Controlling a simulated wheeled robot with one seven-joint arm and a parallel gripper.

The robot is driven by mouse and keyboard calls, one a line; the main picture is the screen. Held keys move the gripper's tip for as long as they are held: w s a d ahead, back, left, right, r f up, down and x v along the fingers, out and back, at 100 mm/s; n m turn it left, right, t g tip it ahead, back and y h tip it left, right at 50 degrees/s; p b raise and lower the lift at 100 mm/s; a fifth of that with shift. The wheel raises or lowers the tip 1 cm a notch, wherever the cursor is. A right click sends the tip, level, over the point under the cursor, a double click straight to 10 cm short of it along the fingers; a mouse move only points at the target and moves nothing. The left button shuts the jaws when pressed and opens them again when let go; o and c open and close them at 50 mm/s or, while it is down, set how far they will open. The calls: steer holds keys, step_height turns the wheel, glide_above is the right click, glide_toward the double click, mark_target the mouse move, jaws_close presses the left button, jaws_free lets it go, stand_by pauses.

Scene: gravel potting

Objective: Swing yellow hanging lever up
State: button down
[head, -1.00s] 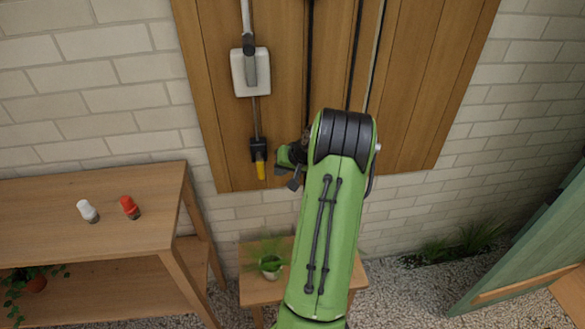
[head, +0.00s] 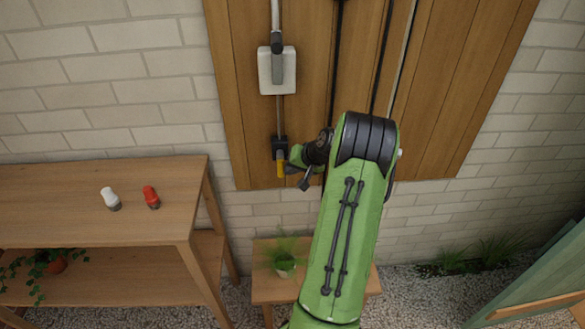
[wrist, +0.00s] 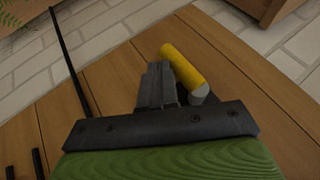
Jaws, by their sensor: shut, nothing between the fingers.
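The yellow lever (head: 281,168) hangs down from a dark bracket at the lower end of a thin conduit on the wooden panel. In the wrist view the yellow lever (wrist: 184,67) is a short cylinder with a grey end, lying slantwise just right of my fingers. My gripper (wrist: 157,72) is shut and empty, its dark fingers together beside the lever. They look very close to it, but I cannot tell whether they touch. In the head view my gripper (head: 293,169) is right of the lever, partly hidden by my wrist.
A white switch box (head: 264,72) sits above the lever on the wooden panel (head: 245,120). A wooden shelf (head: 90,195) at left carries a white bottle (head: 110,199) and a red bottle (head: 151,197). A small table (head: 262,290) with a potted plant (head: 285,262) stands below. Dark cables run right of the lever.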

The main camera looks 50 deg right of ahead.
mark_target(280, 173)
steer(key=shift+f+t, duration=0.1)
steer(key=shift+t, duration=0.2)
steer(key=m+t+y, duration=0.1)
steer(key=t, duration=0.1)
steer(key=w+a+f+m+t+y, duration=0.1)
steer(key=t, duration=0.1)
steer(key=w+t+y, duration=0.1)
steer(key=t+y, duration=0.1)
steer(key=shift+a+f+m+b, duration=0.3)
steer(key=shift+f+m, duration=0.05)
steer(key=shift+m, duration=0.05)
steer(key=shift+w+a+m+t+y, duration=0.2)
steer(key=shift+m+t+y, duration=0.15)
steer(key=shift+t, duration=0.55)
steer(key=shift+w+a+r+b, duration=0.1)
steer(key=shift+a+b, duration=0.05)
steer(key=shift+b, duration=0.2)
steer(key=shift+w+a+r, duration=0.15)
steer(key=shift+w+a, duration=0.2)
steer(key=shift+w, duration=0.05)
steer(key=shift+w+a, duration=0.1)
stand_by(0.8)
